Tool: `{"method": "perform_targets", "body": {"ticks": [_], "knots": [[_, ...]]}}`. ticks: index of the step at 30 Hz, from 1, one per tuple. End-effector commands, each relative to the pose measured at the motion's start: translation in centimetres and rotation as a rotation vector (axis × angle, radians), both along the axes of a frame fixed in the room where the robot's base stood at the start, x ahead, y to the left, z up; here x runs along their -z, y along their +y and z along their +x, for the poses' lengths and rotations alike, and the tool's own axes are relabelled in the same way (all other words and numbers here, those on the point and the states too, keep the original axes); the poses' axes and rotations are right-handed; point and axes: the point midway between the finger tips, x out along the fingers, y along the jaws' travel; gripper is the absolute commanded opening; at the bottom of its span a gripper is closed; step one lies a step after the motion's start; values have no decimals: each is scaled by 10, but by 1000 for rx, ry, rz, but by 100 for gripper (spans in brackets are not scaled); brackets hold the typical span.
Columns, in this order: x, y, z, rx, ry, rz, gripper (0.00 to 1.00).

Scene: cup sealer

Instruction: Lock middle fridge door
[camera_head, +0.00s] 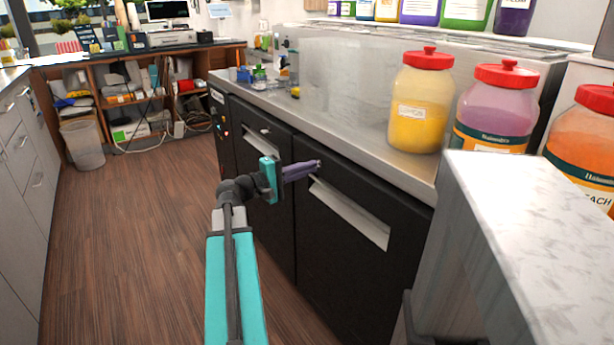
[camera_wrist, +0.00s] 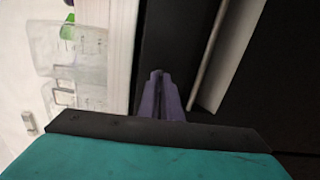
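Under the steel counter is a black fridge front with two doors in view. The larger near door (camera_head: 340,262) has a pale recessed handle (camera_head: 350,213); the farther door (camera_head: 258,122) is partly hidden behind my gripper. Both look closed. I cannot tell for sure which is the middle one. My gripper (camera_head: 317,164) has its purple fingers at the upper left of the near door, above its handle. In the wrist view the fingers (camera_wrist: 158,74) lie close together, with nothing visible between them. A small pale metal bit shows at the fingertips; whether they touch a lock is unclear.
The steel counter (camera_head: 345,105) runs above the doors and holds a yellow jar (camera_head: 420,105) and other red-lidded jars. A marble-topped block (camera_head: 540,205) stands close at right. Open wooden floor (camera_head: 140,230) lies to the left, with a bin (camera_head: 83,145) farther back.

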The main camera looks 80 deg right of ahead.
Motion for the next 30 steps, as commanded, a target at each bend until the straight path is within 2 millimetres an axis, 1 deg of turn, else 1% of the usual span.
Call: {"method": "perform_targets", "body": {"ticks": [1, 7, 19, 20, 22, 23, 30], "knots": [[3, 1, -1, 3, -12, -10, 0], [2, 1, -1, 4, -40, -40, 0], [1, 1, -2, 4, -45, -44, 0], [1, 1, -2, 5, -45, -44, 10], [1, 1, -1, 4, -44, -44, 22], [1, 1, -1, 4, -44, -44, 23], [1, 0, -1, 2, -42, -44, 23]]}}
